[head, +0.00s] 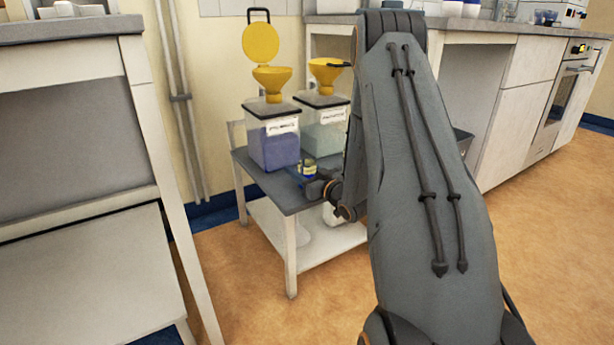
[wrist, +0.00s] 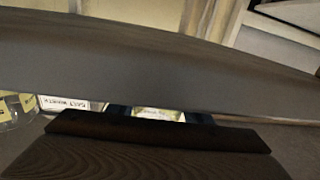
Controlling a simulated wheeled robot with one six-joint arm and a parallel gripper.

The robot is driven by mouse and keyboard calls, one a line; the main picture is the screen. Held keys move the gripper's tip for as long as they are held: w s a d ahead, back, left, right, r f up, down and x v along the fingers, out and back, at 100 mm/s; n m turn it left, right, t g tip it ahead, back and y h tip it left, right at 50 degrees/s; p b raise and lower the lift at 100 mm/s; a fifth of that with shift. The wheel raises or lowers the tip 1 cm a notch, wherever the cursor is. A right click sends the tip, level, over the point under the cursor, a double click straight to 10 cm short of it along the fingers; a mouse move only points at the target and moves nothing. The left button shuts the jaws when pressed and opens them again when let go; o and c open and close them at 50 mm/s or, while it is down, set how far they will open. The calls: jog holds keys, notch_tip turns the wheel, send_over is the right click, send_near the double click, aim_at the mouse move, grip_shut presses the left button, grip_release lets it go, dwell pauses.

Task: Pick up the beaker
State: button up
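A small container with a yellow band (head: 307,167), which may be the beaker, stands on the low grey table (head: 286,200) in front of the two waste containers. My gripper (head: 306,178) is right at it, low over the tabletop, with my arm reaching in from the right. In the wrist view a pale yellowish label (wrist: 158,113) shows in a narrow gap, with dark bluish parts on either side. Most of that view is blocked by large grey and dark brown surfaces. Whether the fingers are closed on the container cannot be made out.
A container with purple-blue contents (head: 272,143) and one with pale contents (head: 324,132) stand close behind, each with a yellow funnel. A white-legged bench (head: 140,90) is at left. A counter with an oven (head: 562,105) is at right. My arm hides part of the table.

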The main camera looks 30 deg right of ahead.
jog(key=c, duration=0.4)
jog(key=shift+r, duration=0.15)
